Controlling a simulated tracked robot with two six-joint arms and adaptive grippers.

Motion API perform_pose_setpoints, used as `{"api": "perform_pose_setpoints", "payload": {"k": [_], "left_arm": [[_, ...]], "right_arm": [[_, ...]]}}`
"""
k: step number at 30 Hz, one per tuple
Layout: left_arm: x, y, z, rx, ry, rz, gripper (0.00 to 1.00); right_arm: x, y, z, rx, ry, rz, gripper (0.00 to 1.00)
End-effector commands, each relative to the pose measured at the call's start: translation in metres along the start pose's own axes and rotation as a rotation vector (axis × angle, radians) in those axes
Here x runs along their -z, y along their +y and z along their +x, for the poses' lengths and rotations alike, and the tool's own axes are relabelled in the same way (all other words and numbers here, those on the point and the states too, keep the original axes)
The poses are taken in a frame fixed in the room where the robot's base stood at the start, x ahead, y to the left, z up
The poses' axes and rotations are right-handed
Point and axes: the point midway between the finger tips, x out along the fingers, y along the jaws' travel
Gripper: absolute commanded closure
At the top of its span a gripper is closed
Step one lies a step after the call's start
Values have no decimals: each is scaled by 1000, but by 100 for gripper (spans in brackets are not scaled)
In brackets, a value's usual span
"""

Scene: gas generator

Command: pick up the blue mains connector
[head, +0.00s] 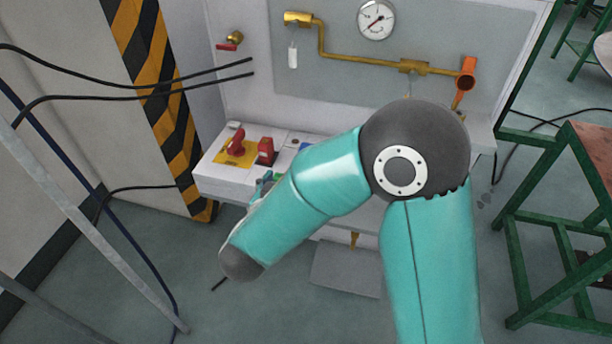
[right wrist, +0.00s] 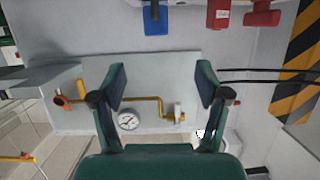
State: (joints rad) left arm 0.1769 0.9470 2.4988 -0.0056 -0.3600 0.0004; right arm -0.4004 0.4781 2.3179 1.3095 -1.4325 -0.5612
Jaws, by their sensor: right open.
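The blue mains connector (right wrist: 155,18) shows at the top of the right wrist view, on the pale panel. In the head view only a small blue patch (head: 304,146) shows on the white ledge, and my right arm hides what lies around it. My right gripper (right wrist: 161,83) is open and empty, its two dark green fingers apart. The connector lies beyond the fingertips in the right wrist view, apart from them. In the head view my right arm's links largely hide this gripper. My left gripper is in neither view.
A red switch on a yellow plate (head: 237,148) and a red block (head: 267,151) stand on the ledge, left of the blue patch. A gauge (head: 376,19), brass pipe (head: 345,58) and orange valve handle (head: 465,80) are on the panel behind. A green-framed table (head: 520,215) stands right.

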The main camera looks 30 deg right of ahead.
Motion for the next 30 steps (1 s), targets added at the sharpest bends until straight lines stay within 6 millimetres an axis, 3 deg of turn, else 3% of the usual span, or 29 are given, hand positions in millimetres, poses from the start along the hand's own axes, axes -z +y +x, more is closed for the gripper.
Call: {"api": "perform_pose_setpoints", "payload": {"k": [5, 18, 26, 30], "left_arm": [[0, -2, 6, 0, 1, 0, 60], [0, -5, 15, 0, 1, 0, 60], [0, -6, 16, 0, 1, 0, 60], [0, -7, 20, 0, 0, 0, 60]], "right_arm": [[3, 7, 17, -35, 10, 6, 25], [3, 9, 102, -31, 9, 5, 25], [3, 8, 119, -28, 9, 5, 25], [2, 8, 137, -31, 9, 5, 25]]}}
